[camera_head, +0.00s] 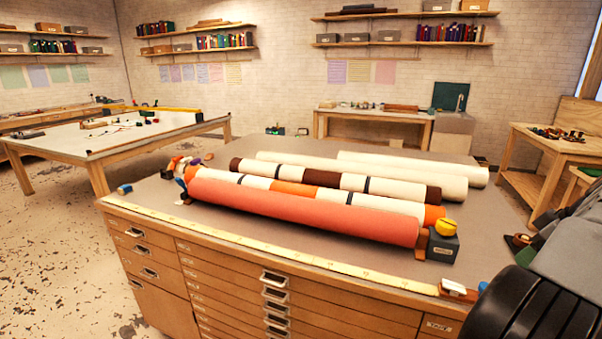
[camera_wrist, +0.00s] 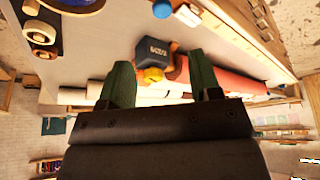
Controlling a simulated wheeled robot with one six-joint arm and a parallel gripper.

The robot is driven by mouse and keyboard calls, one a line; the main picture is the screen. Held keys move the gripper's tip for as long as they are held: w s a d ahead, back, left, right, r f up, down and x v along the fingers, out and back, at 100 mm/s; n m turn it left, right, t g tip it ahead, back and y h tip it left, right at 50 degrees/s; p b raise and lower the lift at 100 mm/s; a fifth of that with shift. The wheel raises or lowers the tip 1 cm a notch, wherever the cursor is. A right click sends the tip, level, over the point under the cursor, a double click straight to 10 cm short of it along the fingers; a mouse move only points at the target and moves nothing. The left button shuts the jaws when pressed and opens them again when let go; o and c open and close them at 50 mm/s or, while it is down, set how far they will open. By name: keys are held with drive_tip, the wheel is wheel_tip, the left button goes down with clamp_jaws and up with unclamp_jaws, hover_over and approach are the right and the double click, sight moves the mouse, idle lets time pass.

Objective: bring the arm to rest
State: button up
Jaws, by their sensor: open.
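In the wrist view my gripper (camera_wrist: 162,85) has its two green fingers spread apart, with nothing held between them. The picture there is upside down. Beyond the fingers are a dark box (camera_wrist: 153,50) and a yellow round thing (camera_wrist: 152,75), which look apart from the fingers. In the head view a dark part of my arm fills the lower right corner; the fingers are not visible there. Several long rolls lie on the cabinet top, with a coral roll (camera_head: 300,211) in front and cream rolls (camera_head: 410,168) behind.
A yellow measuring strip (camera_head: 270,244) runs along the front edge of the drawer cabinet (camera_head: 230,290). The dark box (camera_head: 443,246) with the yellow thing (camera_head: 446,227) on it stands by the coral roll's right end. Another table (camera_head: 110,140) stands at left. Floor at left is open.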

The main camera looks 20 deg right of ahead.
wheel_tip(320, 180, down, 5)
drive_tip(key=m+g, duration=0.1)
drive_tip(key=m, duration=0.6)
drive_tip(key=w+a+f+m+g+h+p, duration=0.1)
drive_tip(key=w+a+f, duration=0.1)
drive_tip(key=w+a, duration=0.35)
drive_tip(key=w+a+f+m+p, duration=0.1)
drive_tip(key=w+a+f, duration=0.15)
drive_tip(key=a, duration=0.65)
drive_tip(key=a+n+t+p, duration=0.1)
drive_tip(key=a+n+p, duration=0.2)
drive_tip(key=a, duration=2.3)
drive_tip(key=n, duration=0.5)
drive_tip(key=shift+f+y+p, duration=0.2)
drive_tip(key=shift+y+p, duration=0.1)
